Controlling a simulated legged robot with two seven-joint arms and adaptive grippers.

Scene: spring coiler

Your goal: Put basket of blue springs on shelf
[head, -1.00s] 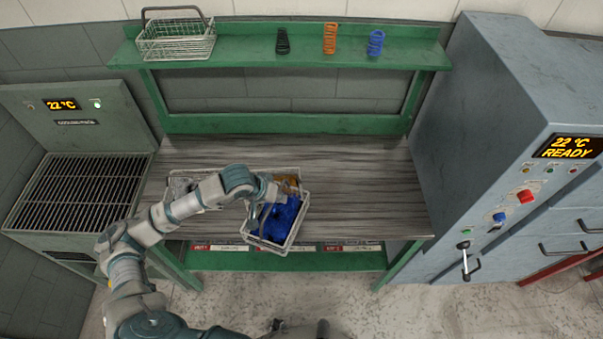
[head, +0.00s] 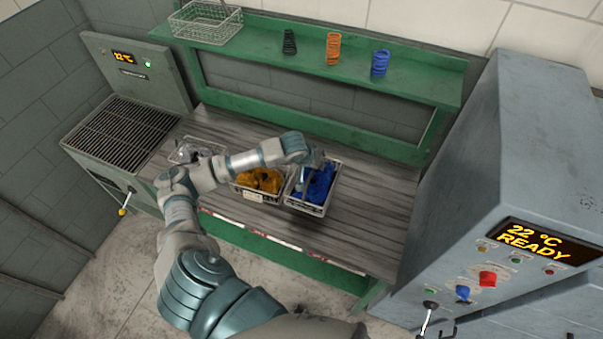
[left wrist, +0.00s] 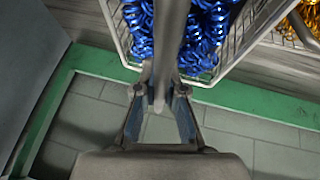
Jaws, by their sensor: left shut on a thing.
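The basket of blue springs (head: 305,208) is a wire basket on or just above the front part of the grey workbench; I cannot tell if it is lifted. My left gripper (head: 312,162) is over it. In the left wrist view, the gripper (left wrist: 160,108) is shut on the grey handle (left wrist: 171,45) of the basket, with blue springs (left wrist: 205,35) on both sides of it. The green shelf (head: 425,75) is behind, above the bench. It holds an empty wire basket (head: 205,30) at left and black (head: 289,42), orange (head: 333,48) and blue (head: 380,63) sample springs. My right gripper is not in view.
A basket of orange springs (head: 258,182) stands close to the left of the blue one. A basket of grey springs (head: 190,152) is farther left, partly behind my arm. A grey READY cabinet (head: 490,150) bounds the right. The bench's right part is clear.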

